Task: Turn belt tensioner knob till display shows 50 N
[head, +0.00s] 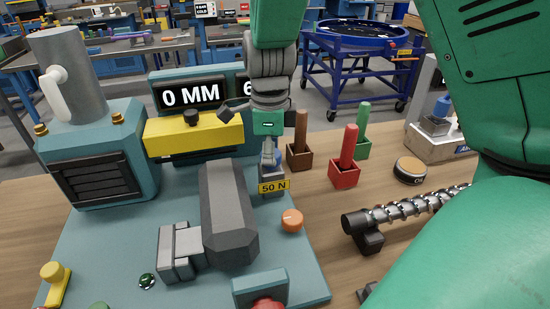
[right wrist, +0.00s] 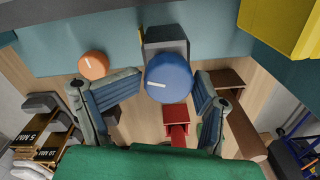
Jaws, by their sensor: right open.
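The blue knob (right wrist: 168,78) with a white mark sits on a grey post in the right wrist view. In the head view only a sliver of the blue knob (head: 278,158) shows behind my gripper. A yellow "50 N" plate (head: 273,187) is on the post below it. My right gripper (right wrist: 169,84) is open, one finger on each side of the blue knob; I cannot tell whether they touch it. It also shows in the head view (head: 268,150). The display (head: 192,95) reads "0 MM"; beside it a "6" shows, the rest hidden by my gripper. My left gripper is out of view.
An orange knob (head: 292,220) stands on the teal base close to the post. A grey hexagonal barrel (head: 226,215) lies left of it. Red (head: 345,160), brown (head: 300,145) and green-handled blocks stand behind right. A screw shaft (head: 405,210) lies on the right.

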